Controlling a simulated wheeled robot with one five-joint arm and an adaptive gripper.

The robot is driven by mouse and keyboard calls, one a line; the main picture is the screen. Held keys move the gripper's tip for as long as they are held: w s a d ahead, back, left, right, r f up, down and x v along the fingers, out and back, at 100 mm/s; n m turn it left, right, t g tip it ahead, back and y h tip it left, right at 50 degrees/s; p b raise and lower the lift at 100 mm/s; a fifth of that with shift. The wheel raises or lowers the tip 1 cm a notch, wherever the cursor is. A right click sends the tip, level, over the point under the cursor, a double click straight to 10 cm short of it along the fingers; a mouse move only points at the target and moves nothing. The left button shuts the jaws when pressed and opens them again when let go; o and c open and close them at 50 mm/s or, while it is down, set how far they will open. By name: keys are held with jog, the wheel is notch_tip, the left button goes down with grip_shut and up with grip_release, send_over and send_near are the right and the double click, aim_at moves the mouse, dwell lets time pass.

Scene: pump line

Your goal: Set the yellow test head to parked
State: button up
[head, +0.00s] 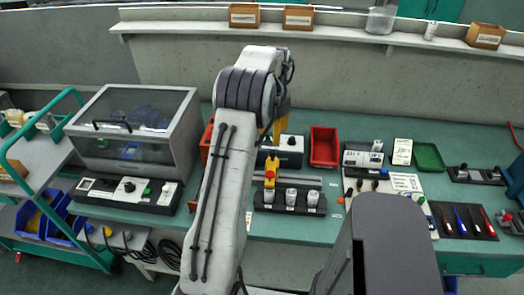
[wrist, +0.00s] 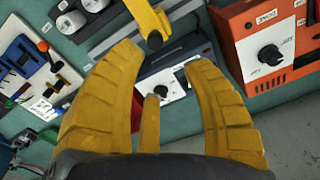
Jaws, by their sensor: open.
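The yellow test head (head: 271,168) stands at the left end of a dark fixture with several grey cylinders (head: 291,196), in front of a grey rail. It has a small red part on it. In the wrist view, a yellow bar with a dark round end, which looks like the test head (wrist: 146,18), comes in from the top edge. My gripper (head: 276,125) is over the bench behind the test head, partly hidden by my arm. In the wrist view my gripper (wrist: 163,58) is open, its yellow fingers apart and nothing held. The yellow bar's end is just beyond the fingertips.
A white-faced box with a black knob (wrist: 175,88) lies below the gripper. An orange box (wrist: 270,45) with a knob is on its right. A red bin (head: 324,147), a clear-lidded case (head: 135,125) and a tool board (head: 465,220) crowd the bench.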

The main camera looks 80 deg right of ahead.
aim_at(273, 150)
jog(key=shift+s+a+f+m, duration=0.1)
jog(key=shift+a+f+m, duration=0.2)
jog(key=shift+a, duration=0.1)
jog(key=shift+f+p, duration=0.35)
jog(key=shift+f, duration=3.1)
grip_shut()
